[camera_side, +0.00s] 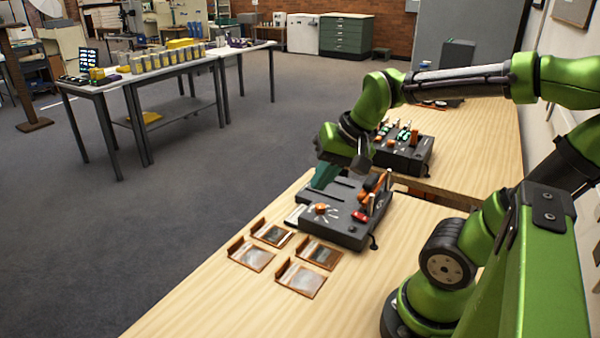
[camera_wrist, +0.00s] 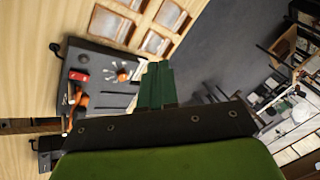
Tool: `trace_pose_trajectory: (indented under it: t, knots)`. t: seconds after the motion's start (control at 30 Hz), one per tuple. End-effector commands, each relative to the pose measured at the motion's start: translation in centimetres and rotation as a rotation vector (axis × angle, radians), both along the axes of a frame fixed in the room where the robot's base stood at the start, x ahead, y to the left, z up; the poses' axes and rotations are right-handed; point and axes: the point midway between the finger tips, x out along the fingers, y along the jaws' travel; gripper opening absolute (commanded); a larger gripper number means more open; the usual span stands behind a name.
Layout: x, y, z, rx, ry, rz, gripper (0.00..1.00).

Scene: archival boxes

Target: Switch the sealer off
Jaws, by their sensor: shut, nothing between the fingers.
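A dark grey machine box, seemingly the sealer (camera_side: 340,228), sits on the wooden table; it also shows at left in the wrist view (camera_wrist: 95,58). On its top are a red rocker switch (camera_side: 360,216), an orange knob (camera_side: 320,209) with pale marks around it, and an orange lever (camera_side: 374,182). The red switch shows in the wrist view (camera_wrist: 78,75); its on or off position is too small to tell. My gripper (camera_side: 323,178) is shut and empty, above the machine's far left edge, apart from the switch. Its green fingers show in the wrist view (camera_wrist: 157,82).
Several flat orange-brown frames (camera_side: 302,278) lie on the table in front of the machine. A second dark device (camera_side: 402,157) with green and orange parts stands behind it. The table's left edge is near my gripper.

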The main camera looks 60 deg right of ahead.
Motion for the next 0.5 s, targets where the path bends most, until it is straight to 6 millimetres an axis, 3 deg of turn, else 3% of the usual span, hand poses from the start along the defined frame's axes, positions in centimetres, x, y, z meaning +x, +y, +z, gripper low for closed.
trace_pose_trajectory:
  t: [0.03, 0.1, 0.2, 0.3, 0.4, 0.5]
  knots:
    - [-0.3, 2.3, 0.6, -0.059, -0.065, 0.155, 0.00]
    - [-0.8, 4.7, 1.1, -0.123, -0.134, 0.309, 0.00]
    - [-1.6, 6.7, 1.6, -0.146, -0.183, 0.384, 0.02]
    - [-1.9, 7.8, 1.9, -0.153, -0.200, 0.426, 0.17]
    - [-1.6, 7.9, 0.6, -0.101, -0.144, 0.437, 0.32]
    - [-0.9, 6.4, -1.6, 0.004, -0.052, 0.377, 0.34]
